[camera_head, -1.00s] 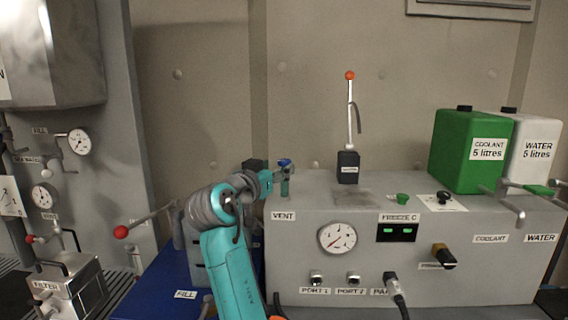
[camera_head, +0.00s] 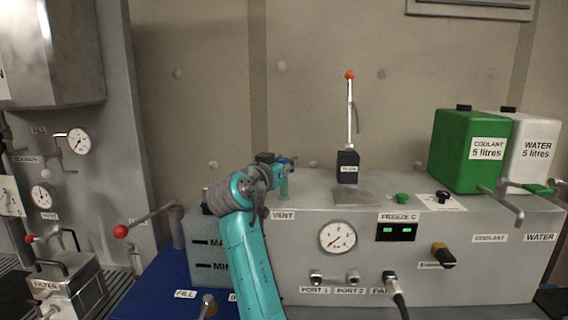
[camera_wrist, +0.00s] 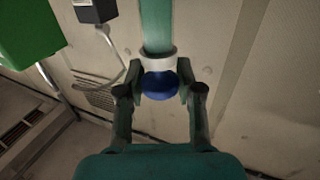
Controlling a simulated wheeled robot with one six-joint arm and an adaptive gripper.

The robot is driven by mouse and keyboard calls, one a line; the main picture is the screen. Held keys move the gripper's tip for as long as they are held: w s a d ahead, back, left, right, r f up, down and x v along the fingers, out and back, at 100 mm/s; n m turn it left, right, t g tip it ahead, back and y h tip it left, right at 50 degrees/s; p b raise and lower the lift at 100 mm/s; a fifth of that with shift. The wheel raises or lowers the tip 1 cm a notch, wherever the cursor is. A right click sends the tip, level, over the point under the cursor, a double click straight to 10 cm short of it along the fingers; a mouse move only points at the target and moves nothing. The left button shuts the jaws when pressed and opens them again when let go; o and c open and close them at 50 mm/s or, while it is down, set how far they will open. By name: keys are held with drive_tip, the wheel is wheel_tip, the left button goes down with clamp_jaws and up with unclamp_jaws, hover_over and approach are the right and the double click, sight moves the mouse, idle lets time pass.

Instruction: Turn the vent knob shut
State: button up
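The vent knob is a round blue knob with a white collar on top of a teal stem, behind the VENT label. In the wrist view the knob (camera_wrist: 160,86) sits between the two fingers of my gripper (camera_wrist: 161,80), with a finger pad close against each side. No clear gap shows between pads and knob. In the head view my gripper (camera_head: 287,165) is at the left back corner of the grey cabinet, above the VENT label (camera_head: 283,215). The knob is small and partly covered there, and its turn angle cannot be read.
The grey cabinet (camera_head: 300,250) carries a gauge (camera_head: 337,238) and a green display (camera_head: 397,231). A red-tipped lever (camera_head: 350,110) stands on its top, with a green coolant tank (camera_head: 465,150) at right. A red-ended handle (camera_head: 150,217) sticks out left of my arm.

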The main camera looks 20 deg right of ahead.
drive_tip(key=shift+n+t+y, duration=0.5)
drive_tip(key=shift+y, duration=0.1)
drive_tip(key=n+t+y, duration=0.1)
drive_tip(key=n+y, duration=0.1)
drive_tip(key=shift+d+t+y, duration=0.1)
drive_tip(key=shift+t+y, duration=0.2)
drive_tip(key=shift+y, duration=0.1)
drive_tip(key=n+t+y, duration=0.1)
drive_tip(key=n+y, duration=0.1)
drive_tip(key=y, duration=0.1)
drive_tip(key=n+y, duration=0.2)
drive_tip(key=y, duration=0.1)
drive_tip(key=shift+t, duration=0.4)
drive_tip(key=n+y, duration=0.2)
drive_tip(key=y, duration=0.1)
drive_tip(key=n+y, duration=0.2)
drive_tip(key=y, duration=0.1)
drive_tip(key=shift+g, duration=0.3)
drive_tip(key=shift+n+g+y, duration=0.6)
drive_tip(key=shift+n+y, duration=0.6)
drive_tip(key=shift+y, duration=0.9)
drive_tip(key=o, duration=1.2)
drive_tip(key=shift+c, duration=0.2)
